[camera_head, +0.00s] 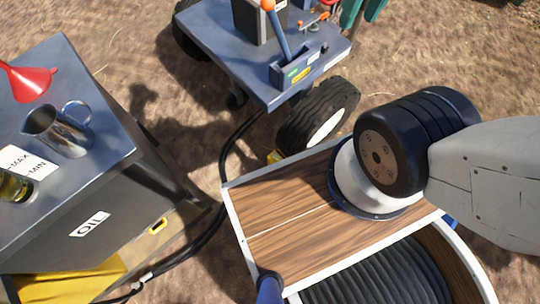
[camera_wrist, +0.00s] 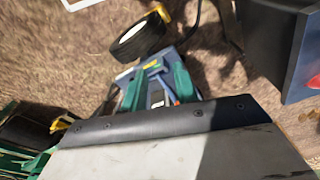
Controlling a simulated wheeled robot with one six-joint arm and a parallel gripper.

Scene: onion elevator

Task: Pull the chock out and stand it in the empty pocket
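The chock, a small yellow block (camera_head: 275,156), lies on the ground against the near side of the cart's black tyre (camera_head: 318,116). Only part of it shows above my base's white rim. In the wrist view, a yellow piece (camera_wrist: 161,12) shows beside a black tyre with a pale hub (camera_wrist: 138,38). My gripper (camera_wrist: 156,84) appears there as two green fingers standing apart, away from the yellow piece. No object is clearly held between them. Two green pieces (camera_head: 362,12) also show at the top of the head view. I cannot make out the empty pocket.
A blue-grey cart (camera_head: 235,50) with a lever stands at the top. At left, a cabinet marked OIL (camera_head: 90,224) bears a red funnel (camera_head: 27,82) and a metal jug (camera_head: 58,130). A black hose (camera_head: 224,160) runs between them over brown ground.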

